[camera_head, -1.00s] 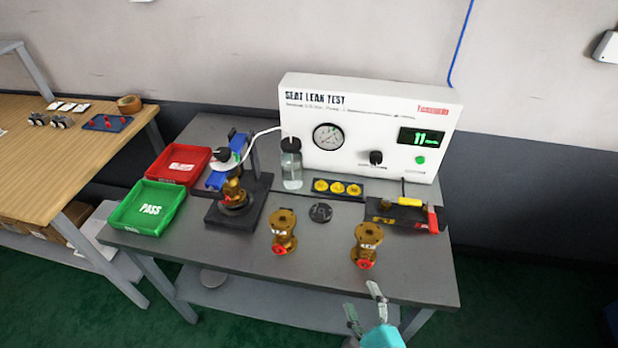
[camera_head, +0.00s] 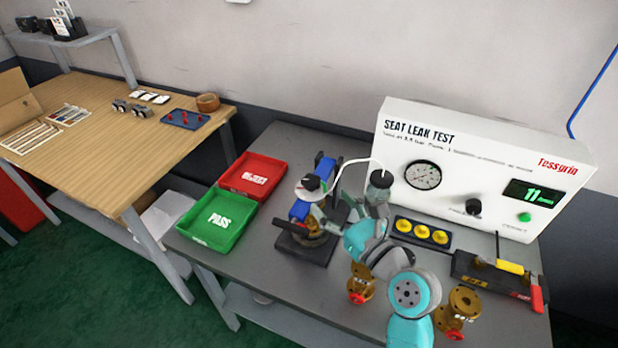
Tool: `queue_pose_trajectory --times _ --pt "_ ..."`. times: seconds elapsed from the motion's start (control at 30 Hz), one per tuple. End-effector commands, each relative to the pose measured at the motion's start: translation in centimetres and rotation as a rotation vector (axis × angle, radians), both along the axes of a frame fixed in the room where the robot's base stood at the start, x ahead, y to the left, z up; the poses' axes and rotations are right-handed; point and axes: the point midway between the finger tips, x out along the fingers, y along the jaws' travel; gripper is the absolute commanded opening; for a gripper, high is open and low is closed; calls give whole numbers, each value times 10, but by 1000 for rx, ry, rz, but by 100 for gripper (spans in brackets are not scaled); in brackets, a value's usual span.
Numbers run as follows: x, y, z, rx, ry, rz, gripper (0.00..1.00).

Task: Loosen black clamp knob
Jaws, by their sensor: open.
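The black clamp knob (camera_head: 311,183) sits above a white disc at the top of the blue-framed clamp fixture (camera_head: 297,212), which stands on a dark base plate (camera_head: 303,248). A brass valve (camera_head: 308,232) is in the fixture, partly hidden by my arm. My gripper (camera_head: 326,207) is open, with its fingers close to the right of and just below the knob. At this size I cannot tell whether a finger touches the knob or the fixture.
Red (camera_head: 254,175) and green (camera_head: 217,222) trays lie left of the fixture. Two brass valves (camera_head: 361,284) (camera_head: 462,308) stand at the front. The white test unit (camera_head: 470,160) fills the back right.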

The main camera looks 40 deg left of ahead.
Motion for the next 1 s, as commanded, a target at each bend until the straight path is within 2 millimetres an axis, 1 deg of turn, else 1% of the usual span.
queue_pose_trajectory --times 0.03,0.2,0.4,0.6,0.9,0.97,1.0 --pt "3 10 1 0 -1 4 69" --pt "13 39 0 0 -1 2 69" --pt "24 65 0 -1 -3 0 69" --pt "27 77 0 -2 -2 0 69" --pt "28 78 0 -1 -3 -1 69" --pt "28 78 0 -1 -3 -1 54" --pt "28 78 0 -1 -3 -1 44"
